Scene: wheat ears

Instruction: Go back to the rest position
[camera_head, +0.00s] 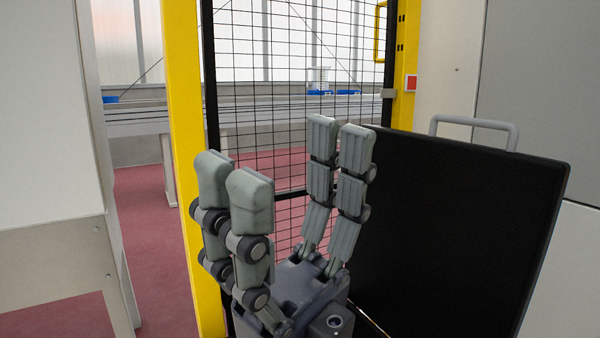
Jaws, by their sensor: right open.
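My right gripper (278,168) stands in the lower middle of the head view, with its grey jointed fingers pointing up. Its fingers are spread wide apart and nothing is between them. It is in front of the black mesh fence and just left of a dark panel. My left gripper is not in view. No wheat ears show in this view.
A yellow post (183,130) and a black mesh fence (262,100) stand behind the gripper. A black panel with a grey handle (455,220) is close on the right. A white cabinet (45,120) is at left. Red floor (145,240) shows between cabinet and post.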

